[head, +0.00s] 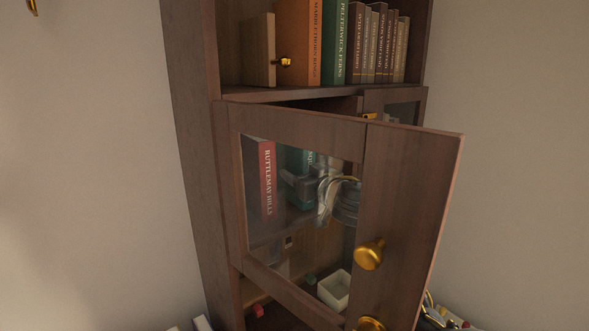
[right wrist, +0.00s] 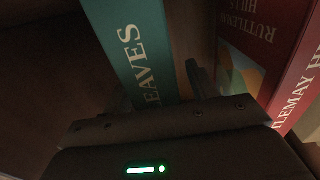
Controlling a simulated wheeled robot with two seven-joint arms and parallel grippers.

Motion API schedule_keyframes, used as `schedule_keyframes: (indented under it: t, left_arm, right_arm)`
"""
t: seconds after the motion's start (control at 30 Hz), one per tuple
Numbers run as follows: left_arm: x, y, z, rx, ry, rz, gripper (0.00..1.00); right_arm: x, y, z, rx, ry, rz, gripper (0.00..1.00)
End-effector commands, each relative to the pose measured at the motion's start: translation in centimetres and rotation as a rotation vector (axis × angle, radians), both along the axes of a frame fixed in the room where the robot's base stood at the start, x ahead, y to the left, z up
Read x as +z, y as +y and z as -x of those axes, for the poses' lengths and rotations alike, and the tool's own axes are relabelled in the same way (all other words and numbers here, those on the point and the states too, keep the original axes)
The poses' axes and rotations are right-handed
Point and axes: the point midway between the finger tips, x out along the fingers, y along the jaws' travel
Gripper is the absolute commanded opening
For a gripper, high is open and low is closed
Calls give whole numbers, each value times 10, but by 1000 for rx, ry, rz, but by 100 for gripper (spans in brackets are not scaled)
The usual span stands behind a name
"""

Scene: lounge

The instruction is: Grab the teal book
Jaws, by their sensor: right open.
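The teal book (right wrist: 135,45) stands upright in the right wrist view, with "EAVES" readable on its spine. In the head view the teal book (head: 295,159) shows partly through the glass of the cabinet door, behind my gripper. My right gripper (right wrist: 160,88) is open at the spine, with one finger on each side of the book. The right finger is in the gap beside the book; the left finger is dark and hard to make out. Whether either finger touches the book I cannot tell. In the head view my right gripper (head: 302,186) is inside the cabinet. My left gripper is not in view.
A red book (head: 267,180), "Ruttlemay Hills", stands left of the teal book; it is at the right in the wrist view (right wrist: 299,85). The glass cabinet door (head: 412,190) with a brass knob (head: 369,254) stands open. A white box (head: 334,290) is lower down.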

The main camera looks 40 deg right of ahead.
Motion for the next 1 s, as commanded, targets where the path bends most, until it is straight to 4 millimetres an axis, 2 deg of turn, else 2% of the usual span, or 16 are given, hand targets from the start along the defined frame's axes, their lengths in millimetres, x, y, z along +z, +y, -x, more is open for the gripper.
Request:
schedule_keyframes:
  t: [0.1,0.37,0.8,1.0]
  left_arm:
    - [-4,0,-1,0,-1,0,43]
    - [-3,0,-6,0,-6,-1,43]
    - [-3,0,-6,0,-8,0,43]
    - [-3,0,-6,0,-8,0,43]
  right_arm:
    - [-2,-1,-10,1,1,-1,58]
    - [-1,-1,-11,0,1,1,57]
    - [-1,-1,-11,0,1,2,0]
    - [0,-1,-11,0,-1,1,0]
